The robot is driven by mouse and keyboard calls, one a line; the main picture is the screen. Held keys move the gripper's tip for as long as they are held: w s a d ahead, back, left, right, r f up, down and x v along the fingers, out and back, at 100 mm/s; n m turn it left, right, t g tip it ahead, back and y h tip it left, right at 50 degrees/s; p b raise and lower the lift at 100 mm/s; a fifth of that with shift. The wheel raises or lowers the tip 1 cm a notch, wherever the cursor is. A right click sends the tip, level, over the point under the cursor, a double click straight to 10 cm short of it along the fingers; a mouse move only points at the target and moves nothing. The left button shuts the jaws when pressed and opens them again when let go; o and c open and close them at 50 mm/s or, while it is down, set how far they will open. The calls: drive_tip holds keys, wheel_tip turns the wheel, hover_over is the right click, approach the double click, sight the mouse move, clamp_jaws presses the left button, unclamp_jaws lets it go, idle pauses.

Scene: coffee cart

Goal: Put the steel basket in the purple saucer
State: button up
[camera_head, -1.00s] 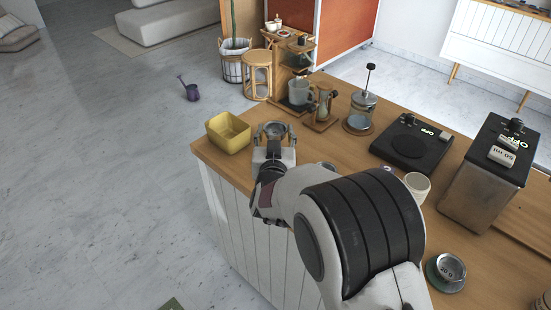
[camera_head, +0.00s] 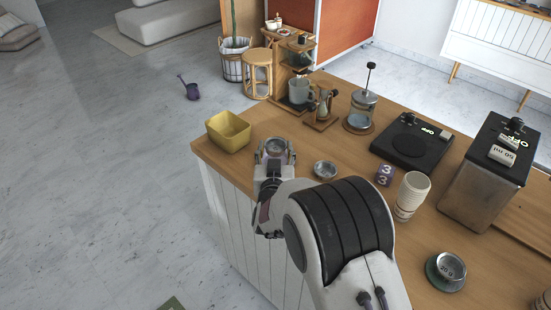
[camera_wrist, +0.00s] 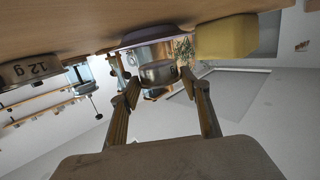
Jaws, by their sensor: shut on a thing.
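The steel basket (camera_head: 275,147) is a small round metal cup between the fingers of my gripper (camera_head: 274,153), above the counter near its left front edge. In the wrist view the fingers of my gripper (camera_wrist: 159,82) are shut on the basket (camera_wrist: 158,73). The purple saucer (camera_wrist: 150,33) shows against the wooden counter just beyond the basket, in an upside-down picture. Whether the basket touches the saucer I cannot tell. In the head view the saucer is hidden by my gripper.
Another steel basket (camera_head: 325,169), marked 12 g, lies to the right. A 20 g basket (camera_head: 451,266) rests on a green saucer.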

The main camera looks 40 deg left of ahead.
drive_tip(key=shift+f, duration=1.85)
drive_tip(key=shift+f, duration=0.15)
drive_tip(key=o, duration=1.1)
drive_tip(key=shift+v, duration=6)
drive_tip(key=shift+r, duration=0.25)
